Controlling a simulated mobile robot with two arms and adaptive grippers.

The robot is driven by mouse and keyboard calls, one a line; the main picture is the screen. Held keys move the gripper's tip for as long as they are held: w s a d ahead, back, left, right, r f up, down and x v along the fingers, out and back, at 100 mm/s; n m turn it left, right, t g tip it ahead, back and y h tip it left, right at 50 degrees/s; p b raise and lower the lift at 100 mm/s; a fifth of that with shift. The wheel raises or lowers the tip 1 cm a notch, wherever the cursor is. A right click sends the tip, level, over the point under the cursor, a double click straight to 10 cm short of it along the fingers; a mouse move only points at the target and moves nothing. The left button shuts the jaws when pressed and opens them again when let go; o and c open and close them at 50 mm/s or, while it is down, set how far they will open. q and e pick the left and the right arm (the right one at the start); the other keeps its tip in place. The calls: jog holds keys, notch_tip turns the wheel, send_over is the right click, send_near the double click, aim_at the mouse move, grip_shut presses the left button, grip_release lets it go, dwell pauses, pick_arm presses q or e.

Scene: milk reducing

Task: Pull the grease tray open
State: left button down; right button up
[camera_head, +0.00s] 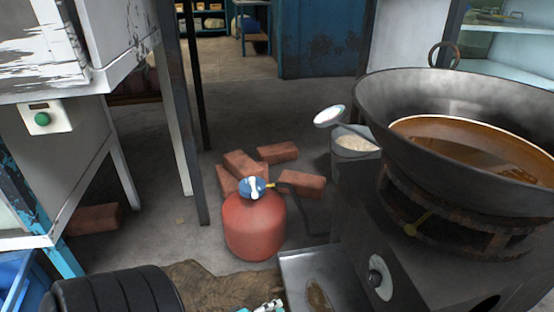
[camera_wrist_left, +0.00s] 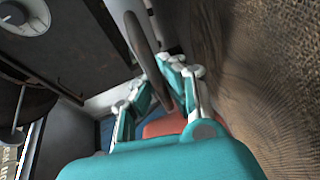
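The grease tray (camera_head: 296,266) is a pale metal tray with a brown stain, jutting out from the front of the dark stove (camera_head: 350,215) at the bottom of the head view. My left gripper (camera_head: 266,306), teal and white, shows only in part at the bottom edge, just left of the tray. In the left wrist view its fingers (camera_wrist_left: 162,88) are apart, with a dark curved bar or hose passing behind or between them. I cannot tell whether they touch the tray. My right gripper is not in view.
A red gas cylinder (camera_head: 254,226) stands close left of the tray, with bricks (camera_head: 277,152) behind it. A large wok (camera_head: 410,110) of brown liquid sits on the stove. Brown sacking (camera_head: 205,285) lies at the bottom. The floor between cylinder and left table is clear.

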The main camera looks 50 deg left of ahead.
pick_arm(q)
jog(key=shift+d+r, duration=0.1)
jog(key=c, duration=1.4)
grip_release()
jog(key=v, duration=1.2)
